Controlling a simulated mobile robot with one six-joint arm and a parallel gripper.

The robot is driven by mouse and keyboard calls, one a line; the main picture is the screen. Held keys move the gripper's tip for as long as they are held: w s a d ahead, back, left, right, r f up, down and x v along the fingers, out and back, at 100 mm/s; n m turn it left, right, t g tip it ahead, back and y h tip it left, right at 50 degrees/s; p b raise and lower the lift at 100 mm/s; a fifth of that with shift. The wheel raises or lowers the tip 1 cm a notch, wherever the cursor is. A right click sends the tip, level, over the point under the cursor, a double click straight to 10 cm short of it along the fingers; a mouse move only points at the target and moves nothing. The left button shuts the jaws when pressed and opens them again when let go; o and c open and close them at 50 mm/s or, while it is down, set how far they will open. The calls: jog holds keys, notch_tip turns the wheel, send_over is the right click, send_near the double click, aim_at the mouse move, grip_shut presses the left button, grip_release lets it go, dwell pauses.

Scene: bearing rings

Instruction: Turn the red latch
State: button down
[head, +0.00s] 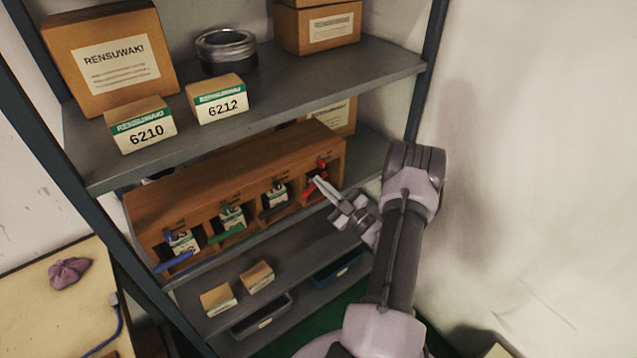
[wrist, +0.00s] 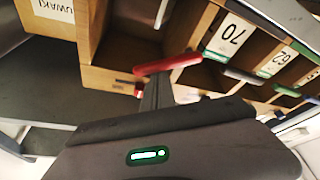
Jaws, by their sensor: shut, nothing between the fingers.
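In the head view a wooden cabinet (head: 240,172) with a row of open-fronted compartments stands on the middle shelf. At its right end a small red piece (head: 322,166) sits above the last compartment, with a red bar (head: 314,194) lower down. In the wrist view, which is upside down, the red bar (wrist: 168,64) crosses the compartment front and a small red piece (wrist: 138,94) is on the wood beside it. I cannot tell which is the latch. My gripper (head: 318,181) is shut and empty, its tips (wrist: 155,80) right by the red bar; contact is unclear.
Blue (head: 174,263), green (head: 228,234) and dark (head: 276,208) bars front the other compartments, which hold small boxes. The upper shelf (head: 285,92) with boxes and a metal ring (head: 226,48) lies above. The shelf post (head: 426,75) and wall are to the right.

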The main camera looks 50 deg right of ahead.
jog(key=shift+s+d+f+m+h, duration=0.1)
jog(key=shift+d+f+m+h, duration=0.2)
jog(key=shift+m, duration=0.55)
jog(key=shift+d+f+m+h, duration=0.15)
jog(key=shift+f+m+h, duration=0.3)
jog(key=shift+m, duration=0.35)
jog(key=shift+s+d+f+m+h, duration=0.1)
jog(key=shift+d+f+m+h, duration=0.2)
jog(key=shift+m, duration=0.55)
jog(key=shift+a+f+b, duration=0.1)
jog(key=shift+f+b, duration=0.05)
jog(key=shift+b, duration=0.15)
